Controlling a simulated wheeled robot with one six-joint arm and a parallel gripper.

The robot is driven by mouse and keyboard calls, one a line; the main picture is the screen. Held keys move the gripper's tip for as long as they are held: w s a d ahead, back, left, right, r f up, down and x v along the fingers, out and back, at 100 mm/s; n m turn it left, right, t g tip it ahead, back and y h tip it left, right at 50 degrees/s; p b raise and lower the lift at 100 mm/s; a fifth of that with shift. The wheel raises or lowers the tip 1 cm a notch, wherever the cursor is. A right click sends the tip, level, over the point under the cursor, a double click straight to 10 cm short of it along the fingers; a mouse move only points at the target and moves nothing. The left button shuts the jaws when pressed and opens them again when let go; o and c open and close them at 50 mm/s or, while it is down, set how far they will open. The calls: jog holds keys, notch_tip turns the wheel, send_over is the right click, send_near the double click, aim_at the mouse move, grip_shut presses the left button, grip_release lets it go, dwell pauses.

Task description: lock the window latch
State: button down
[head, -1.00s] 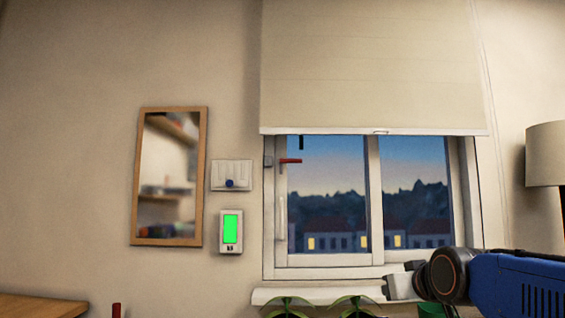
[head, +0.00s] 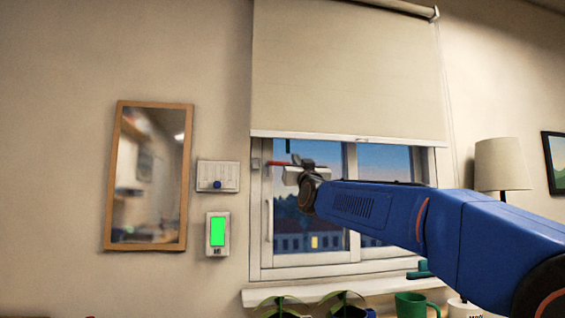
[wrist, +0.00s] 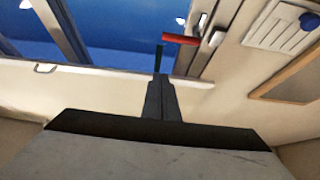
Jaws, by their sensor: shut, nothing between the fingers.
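The window latch's red lever (head: 277,163) points sideways to the right from a small grey block (head: 255,163) on the window's left frame. In the wrist view the red lever (wrist: 180,39) lies just beyond and right of my fingertips. A short dark upright piece (head: 288,146) stands beside the lever's free end. It also shows in the wrist view (wrist: 158,56), in line with my fingertips. My gripper (wrist: 159,80) is shut and empty. In the head view my gripper (head: 289,175) is near the lever's tip; I cannot tell whether they touch.
The lowered blind (head: 348,75) covers the window's upper part. A white vertical handle (head: 267,222) sits on the left frame. A switch panel (head: 218,175), a green-screened device (head: 217,233) and a mirror (head: 150,176) hang to the left. A green mug (head: 411,304) and a lamp (head: 501,164) are right.

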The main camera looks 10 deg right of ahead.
aim_at(278, 164)
dwell(0.3)
jog(key=w+r, duration=0.1)
jog(key=w, duration=0.8)
jog(key=shift+w, duration=0.2)
dwell(0.6)
